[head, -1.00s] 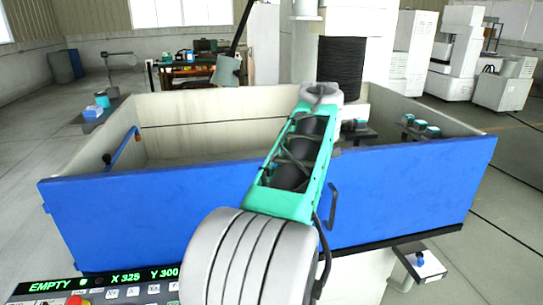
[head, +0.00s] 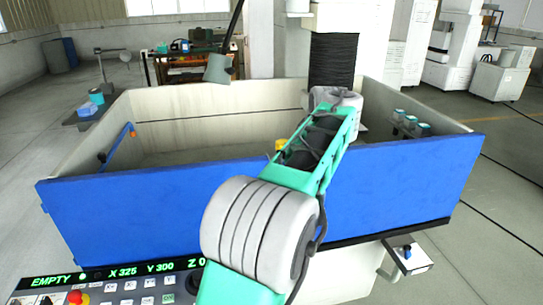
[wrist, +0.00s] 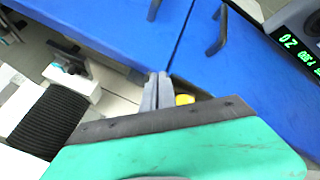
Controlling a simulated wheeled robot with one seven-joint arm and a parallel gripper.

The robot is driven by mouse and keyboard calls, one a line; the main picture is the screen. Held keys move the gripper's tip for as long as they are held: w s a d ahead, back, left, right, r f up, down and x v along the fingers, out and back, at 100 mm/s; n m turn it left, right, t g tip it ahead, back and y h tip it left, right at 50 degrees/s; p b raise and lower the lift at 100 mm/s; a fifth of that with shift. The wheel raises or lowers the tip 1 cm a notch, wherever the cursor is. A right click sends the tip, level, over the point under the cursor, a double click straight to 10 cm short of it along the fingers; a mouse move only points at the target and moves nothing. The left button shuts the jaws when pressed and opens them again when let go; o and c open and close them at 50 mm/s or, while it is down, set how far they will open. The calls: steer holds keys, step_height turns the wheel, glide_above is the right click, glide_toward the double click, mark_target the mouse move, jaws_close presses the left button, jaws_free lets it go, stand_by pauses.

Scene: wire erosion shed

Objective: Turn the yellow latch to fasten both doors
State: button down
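Two blue doors, one on the left (wrist: 110,25) and one on the right (wrist: 235,85) in the wrist view, meet at a thin dark seam and look about level. In the head view they form one blue front (head: 130,210). The yellow latch (wrist: 184,99) shows by their top edge near the seam, partly hidden behind my gripper's body. In the head view only a bit of the latch (head: 281,145) shows beside my arm. My gripper (wrist: 158,75) has its two grey fingers together, with nothing seen between them. The fingertips are near the seam, beside the latch; contact cannot be told.
Black handles (wrist: 217,35) stick out from the doors. The pale tank wall (head: 210,100) rises behind the doors. A control panel (head: 120,285) stands at front left. A black bellows column (head: 332,60) stands behind the tank. A small shelf (head: 408,258) is at lower right.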

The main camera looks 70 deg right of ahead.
steer(key=shift+a+f, duration=0.1)
stand_by(0.3)
steer(key=s+a+r, duration=0.5)
steer(key=s+r, duration=0.2)
steer(key=r, duration=0.1)
steer(key=shift+s+a, duration=0.15)
steer(key=shift+s, duration=0.25)
steer(key=shift+r, duration=0.1)
